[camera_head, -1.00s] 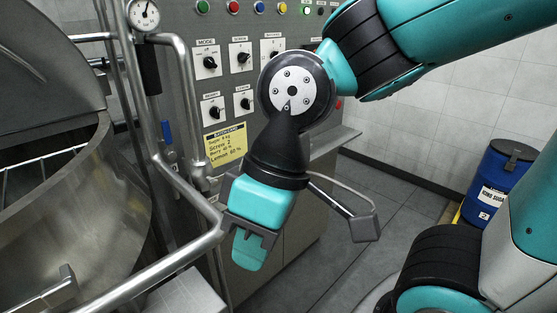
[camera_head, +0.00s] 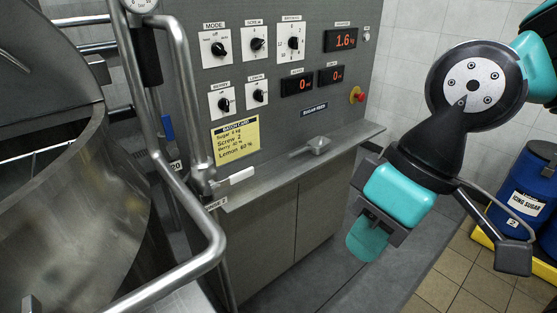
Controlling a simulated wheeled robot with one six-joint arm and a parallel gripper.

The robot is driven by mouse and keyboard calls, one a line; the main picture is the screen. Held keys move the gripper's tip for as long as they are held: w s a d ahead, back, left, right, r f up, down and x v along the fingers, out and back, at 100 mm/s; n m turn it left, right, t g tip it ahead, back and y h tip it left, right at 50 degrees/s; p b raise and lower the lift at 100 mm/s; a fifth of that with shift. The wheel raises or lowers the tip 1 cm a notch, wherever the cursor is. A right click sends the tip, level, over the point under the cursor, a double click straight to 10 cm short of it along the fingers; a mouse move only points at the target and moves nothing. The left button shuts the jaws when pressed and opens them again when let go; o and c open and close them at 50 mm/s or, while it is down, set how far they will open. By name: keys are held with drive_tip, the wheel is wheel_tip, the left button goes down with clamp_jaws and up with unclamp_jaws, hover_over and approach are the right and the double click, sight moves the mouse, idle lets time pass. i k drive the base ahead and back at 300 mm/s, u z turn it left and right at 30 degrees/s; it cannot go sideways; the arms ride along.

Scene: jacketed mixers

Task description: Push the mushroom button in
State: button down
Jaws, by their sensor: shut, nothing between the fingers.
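The red mushroom button (camera_head: 360,97) sits on a yellow backing at the right side of the grey control panel (camera_head: 290,105), below and right of the red number displays. My gripper (camera_head: 365,240) is at the right, in front of and below the button, apart from it and pointing down toward the floor. Its teal-tipped fingers are shut with nothing between them. Nothing blocks the view of the button.
A steel mixer vessel (camera_head: 75,220) with a pipe rail (camera_head: 185,185) fills the left. A ledge (camera_head: 250,193) with a small handle (camera_head: 322,147) juts out below the panel. A blue icing sugar drum (camera_head: 520,205) stands at the right. The floor between is clear.

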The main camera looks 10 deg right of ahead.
sight(361, 97)
drive_tip(key=u, duration=0.05)
drive_tip(key=k, duration=0.65)
drive_tip(key=z, duration=0.55)
drive_tip(key=i, duration=0.6)
drive_tip(key=z, duration=0.5)
drive_tip(key=i, duration=1.7)
drive_tip(key=u, duration=0.75)
